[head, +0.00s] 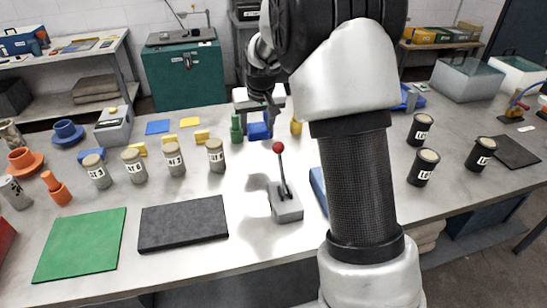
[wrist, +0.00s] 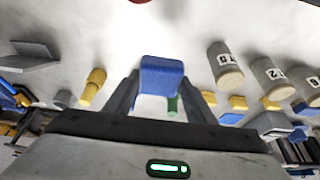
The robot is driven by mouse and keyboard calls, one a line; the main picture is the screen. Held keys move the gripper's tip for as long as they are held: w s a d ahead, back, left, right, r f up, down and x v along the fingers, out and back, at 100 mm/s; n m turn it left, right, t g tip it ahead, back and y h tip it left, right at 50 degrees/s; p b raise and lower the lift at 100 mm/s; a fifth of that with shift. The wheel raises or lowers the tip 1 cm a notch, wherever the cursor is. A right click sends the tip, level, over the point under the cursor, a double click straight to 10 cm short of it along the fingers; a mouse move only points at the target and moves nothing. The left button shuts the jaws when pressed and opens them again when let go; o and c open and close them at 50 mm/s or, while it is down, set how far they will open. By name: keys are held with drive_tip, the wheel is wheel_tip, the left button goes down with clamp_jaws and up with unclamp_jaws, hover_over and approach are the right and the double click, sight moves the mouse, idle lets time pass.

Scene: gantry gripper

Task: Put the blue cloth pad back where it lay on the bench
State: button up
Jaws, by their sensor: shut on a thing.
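The blue cloth pad (head: 260,131) hangs between the fingers of my gripper (head: 259,115), above the back middle of the bench (head: 245,170). In the wrist view my gripper (wrist: 159,90) is shut on the pad (wrist: 161,72), with one dark finger at each side. The pad's lower part shows clear of the fingertips. I cannot tell how far it is above the bench. A flat blue piece (head: 157,127) lies on the bench to the left. A larger blue thing (head: 318,187) is partly hidden behind my arm.
A grey lever box (head: 286,205) with a red knob stands in front of the pad. A green bottle (head: 236,128) and a yellow one (head: 296,126) flank it. Labelled jars (head: 215,156) stand left. Green (head: 80,245) and black (head: 183,224) mats lie at front left.

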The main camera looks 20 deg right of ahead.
drive_tip(key=shift+w+d+f, duration=0.1)
drive_tip(key=shift+f, duration=0.2)
wheel_tip(320, 180, down, 9)
drive_tip(key=shift+f+b, duration=0.15)
drive_tip(key=shift+b, duration=0.2)
drive_tip(key=shift+f, duration=0.1)
drive_tip(key=shift+f, duration=0.15)
drive_tip(key=o, duration=1)
